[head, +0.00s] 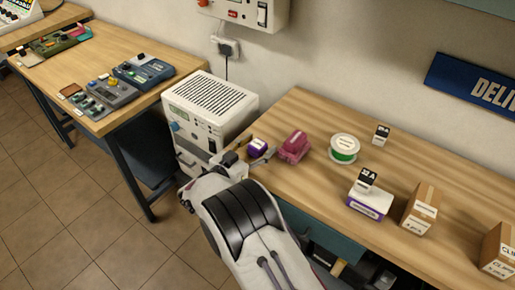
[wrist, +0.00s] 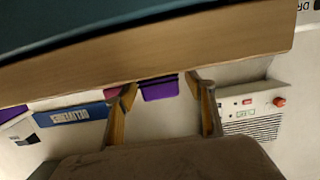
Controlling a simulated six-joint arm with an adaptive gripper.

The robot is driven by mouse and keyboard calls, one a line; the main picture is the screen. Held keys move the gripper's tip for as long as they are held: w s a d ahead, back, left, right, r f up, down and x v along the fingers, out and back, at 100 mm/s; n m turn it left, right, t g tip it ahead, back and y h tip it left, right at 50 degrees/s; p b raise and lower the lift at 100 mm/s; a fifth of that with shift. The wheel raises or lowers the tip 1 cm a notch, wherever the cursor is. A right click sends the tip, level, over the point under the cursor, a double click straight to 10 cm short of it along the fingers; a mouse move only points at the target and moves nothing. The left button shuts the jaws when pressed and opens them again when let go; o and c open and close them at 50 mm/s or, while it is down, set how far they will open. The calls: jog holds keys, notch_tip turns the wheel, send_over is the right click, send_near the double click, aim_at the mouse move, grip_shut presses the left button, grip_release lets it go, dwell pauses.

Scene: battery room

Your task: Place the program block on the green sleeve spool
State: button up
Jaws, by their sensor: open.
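The green sleeve spool (head: 344,149), white with a green band, stands upright on the right-hand bench. A small purple block (head: 257,146) with a pale front label sits near that bench's left end; I cannot read whether it is the program block. My gripper (head: 247,158) is open just in front of the purple block. In the wrist view, the purple block (wrist: 159,89) shows between the spread fingertips of my gripper (wrist: 163,84), beyond the bench edge. I cannot tell whether they touch it. The spool is not seen in the wrist view.
A maroon block (head: 294,146) stands between the purple block and the spool. Right of these are a black-and-white block (head: 381,134), a white-and-purple box (head: 369,200) with another small block on top, and cardboard boxes (head: 421,208). A white vented unit (head: 208,105) stands left of the bench.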

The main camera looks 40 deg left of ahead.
aim_at(258, 143)
dwell(0.3)
jog(key=c, duration=1.4)
jog(key=shift+r, duration=0.1)
jog(key=shift+r, duration=4.9)
